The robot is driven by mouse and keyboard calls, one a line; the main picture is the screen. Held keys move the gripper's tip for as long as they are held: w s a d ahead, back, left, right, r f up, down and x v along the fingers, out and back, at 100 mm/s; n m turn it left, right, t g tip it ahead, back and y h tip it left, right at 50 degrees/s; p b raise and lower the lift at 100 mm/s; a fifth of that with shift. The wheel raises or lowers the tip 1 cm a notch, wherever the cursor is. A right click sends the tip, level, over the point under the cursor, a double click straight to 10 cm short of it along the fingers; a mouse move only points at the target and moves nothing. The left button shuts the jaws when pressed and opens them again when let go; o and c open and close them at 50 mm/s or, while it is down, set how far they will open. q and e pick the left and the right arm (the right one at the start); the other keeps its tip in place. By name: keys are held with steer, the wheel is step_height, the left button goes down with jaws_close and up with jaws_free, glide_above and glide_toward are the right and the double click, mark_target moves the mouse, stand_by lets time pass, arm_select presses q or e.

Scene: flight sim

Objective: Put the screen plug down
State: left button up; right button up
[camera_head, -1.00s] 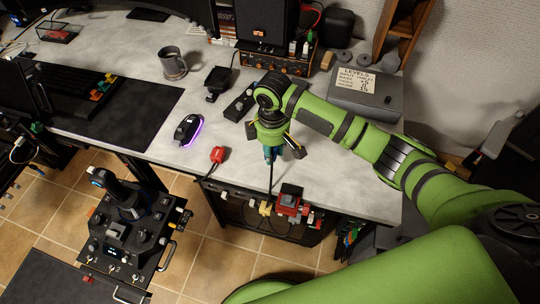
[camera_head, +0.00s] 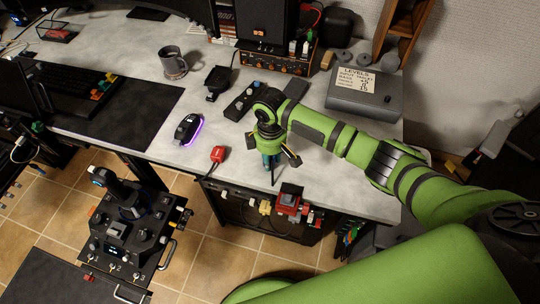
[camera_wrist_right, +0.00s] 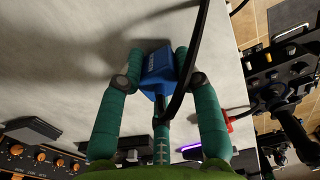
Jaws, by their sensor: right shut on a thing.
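The screen plug (camera_wrist_right: 158,70) is a blue block with a white printed label, seen in the right wrist view. A black cable loops from it past the fingers. My right gripper (camera_wrist_right: 160,78) is shut on it with teal padded fingers on both sides. In the head view the right gripper (camera_head: 271,158) points down at the desk's front edge area, and the plug is mostly hidden by it. I cannot tell whether the plug touches the grey desk (camera_head: 340,185). My left gripper is not in view.
A red plug (camera_head: 217,154) lies left of the gripper near the desk edge. A mouse (camera_head: 187,129), a mug (camera_head: 172,63) and a grey box (camera_head: 365,93) stand farther off. A panel with several plugs (camera_head: 290,201) is below the edge. The desk right of the gripper is clear.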

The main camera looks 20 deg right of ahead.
steer(key=shift+f, duration=0.2)
steer(key=o, duration=1.1)
step_height(320, 180, up, 13)
